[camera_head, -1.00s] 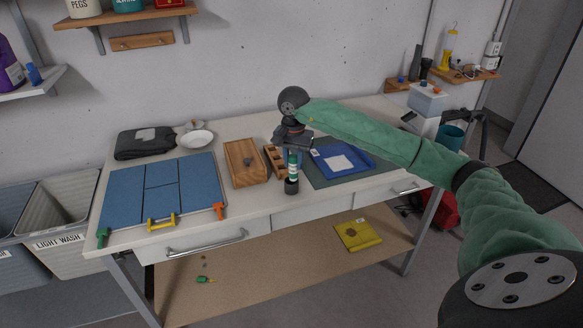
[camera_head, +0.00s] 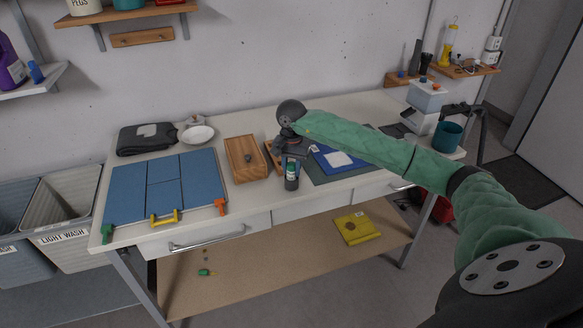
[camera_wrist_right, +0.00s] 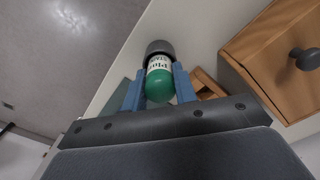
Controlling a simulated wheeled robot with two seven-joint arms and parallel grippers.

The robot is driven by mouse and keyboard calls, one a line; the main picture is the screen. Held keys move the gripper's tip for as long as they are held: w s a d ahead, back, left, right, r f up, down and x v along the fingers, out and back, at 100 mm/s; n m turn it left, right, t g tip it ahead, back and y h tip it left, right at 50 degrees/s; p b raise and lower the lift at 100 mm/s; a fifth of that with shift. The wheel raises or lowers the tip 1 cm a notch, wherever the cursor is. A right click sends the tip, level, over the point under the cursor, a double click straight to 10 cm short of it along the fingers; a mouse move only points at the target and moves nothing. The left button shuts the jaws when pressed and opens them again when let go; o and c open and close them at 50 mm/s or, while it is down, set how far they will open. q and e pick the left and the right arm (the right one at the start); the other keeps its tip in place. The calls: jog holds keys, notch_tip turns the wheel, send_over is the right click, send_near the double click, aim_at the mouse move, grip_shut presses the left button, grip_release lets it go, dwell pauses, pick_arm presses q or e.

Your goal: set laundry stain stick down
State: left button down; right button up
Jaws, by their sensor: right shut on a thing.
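The laundry stain stick (camera_head: 291,178) has a green end, a white label and a dark grey end. It is near the table's front edge, roughly upright with its dark end down. My right gripper (camera_head: 290,160) is above it and shut on it. In the right wrist view the stick (camera_wrist_right: 159,84) sits between the two blue fingers of my right gripper (camera_wrist_right: 160,72). I cannot tell whether its dark end touches the white tabletop. My left gripper is not in view.
A wooden box with a dark knob (camera_head: 246,158) is just left of the stick. A wooden divided tray (camera_head: 272,158) is partly hidden behind my gripper. A blue tray (camera_head: 325,160) on a dark mat (camera_head: 368,166) is to the right. A blue folding board (camera_head: 130,190) covers the left side.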

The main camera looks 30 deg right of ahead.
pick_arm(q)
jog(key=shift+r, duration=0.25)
pick_arm(e)
jog(key=shift+f, duration=0.1)
jog(key=o, duration=1)
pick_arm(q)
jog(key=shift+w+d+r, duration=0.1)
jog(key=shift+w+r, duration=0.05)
pick_arm(e)
jog(key=shift+r, duration=0.6)
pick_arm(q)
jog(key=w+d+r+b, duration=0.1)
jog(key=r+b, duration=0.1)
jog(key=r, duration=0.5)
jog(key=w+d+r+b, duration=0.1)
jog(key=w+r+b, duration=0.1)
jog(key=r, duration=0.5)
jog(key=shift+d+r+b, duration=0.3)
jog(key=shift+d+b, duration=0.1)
pick_arm(e)
notch_tip(320, 180, up, 11)
jog(key=shift+r, duration=0.1)
jog(key=shift+a, duration=0.1)
